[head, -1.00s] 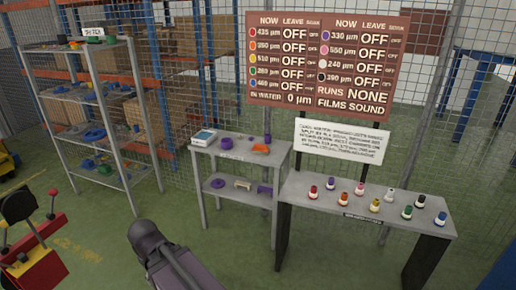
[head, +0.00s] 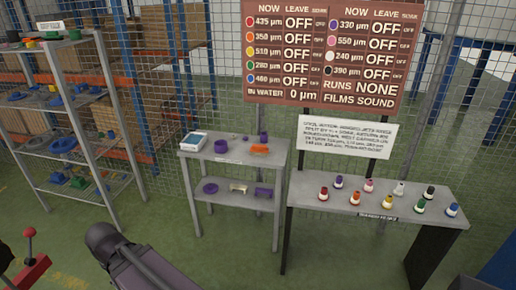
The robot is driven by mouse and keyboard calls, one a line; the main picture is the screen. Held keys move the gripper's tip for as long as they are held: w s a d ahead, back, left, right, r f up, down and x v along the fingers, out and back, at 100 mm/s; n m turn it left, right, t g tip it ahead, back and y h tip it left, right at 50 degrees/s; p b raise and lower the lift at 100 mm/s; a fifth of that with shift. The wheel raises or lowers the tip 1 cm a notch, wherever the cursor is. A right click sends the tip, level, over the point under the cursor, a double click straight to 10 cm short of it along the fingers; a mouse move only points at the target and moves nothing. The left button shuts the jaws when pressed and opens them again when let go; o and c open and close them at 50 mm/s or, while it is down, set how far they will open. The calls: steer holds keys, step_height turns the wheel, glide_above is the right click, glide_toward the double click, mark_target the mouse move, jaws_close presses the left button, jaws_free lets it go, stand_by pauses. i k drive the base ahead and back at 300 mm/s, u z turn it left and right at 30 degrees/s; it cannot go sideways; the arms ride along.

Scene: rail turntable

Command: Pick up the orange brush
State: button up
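A small orange object (head: 260,149), which looks like the orange brush, lies on the top shelf of the grey two-tier stand (head: 228,158), at its right end. It is small in the head view, so its bristles and handle cannot be made out. Part of my dark arm shows at the bottom left of the head view. My gripper is not in view, and no hand is near the orange object.
The grey bench (head: 330,204) with several coloured bottles stands to the right. A tall shelf rack (head: 75,130) stands left. Green floor (head: 200,262) lies open in front.

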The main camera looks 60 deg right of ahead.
mark_target(256, 149)
steer(key=z, duration=0.25)
steer(key=i, duration=0.7)
steer(key=z, duration=1)
steer(key=i, duration=0.75)
steer(key=z, duration=0.45)
